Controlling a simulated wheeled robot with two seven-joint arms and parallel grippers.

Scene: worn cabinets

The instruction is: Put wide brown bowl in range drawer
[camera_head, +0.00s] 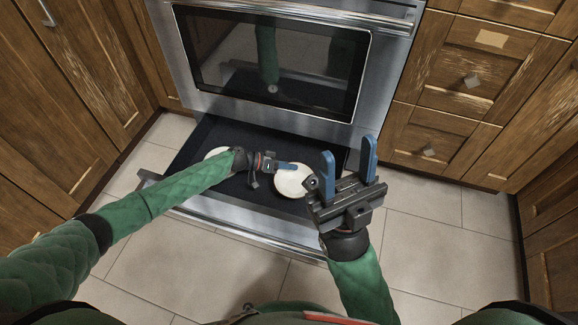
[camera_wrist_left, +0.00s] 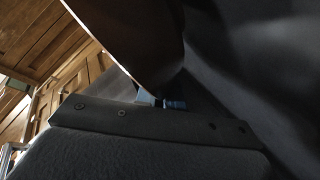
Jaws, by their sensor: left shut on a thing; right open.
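The range drawer (camera_head: 230,212) is pulled open below the oven, with a dark inside. My left gripper (camera_head: 286,166) is over the drawer, shut on the rim of a round thing (camera_head: 294,182) that looks cream from above. In the left wrist view a curved brown surface (camera_wrist_left: 135,40) meets the blue fingertips (camera_wrist_left: 165,103), so this looks like the wide brown bowl. I cannot tell whether it touches the drawer floor. My right gripper (camera_head: 349,160) is open and empty, at the right of the drawer.
Another pale round piece (camera_head: 216,152) shows at the drawer's left, partly hidden by my left arm. The oven door (camera_head: 270,65) above is shut. Wooden cabinets (camera_head: 470,75) flank the range. Tiled floor (camera_head: 430,245) is clear in front and to the right.

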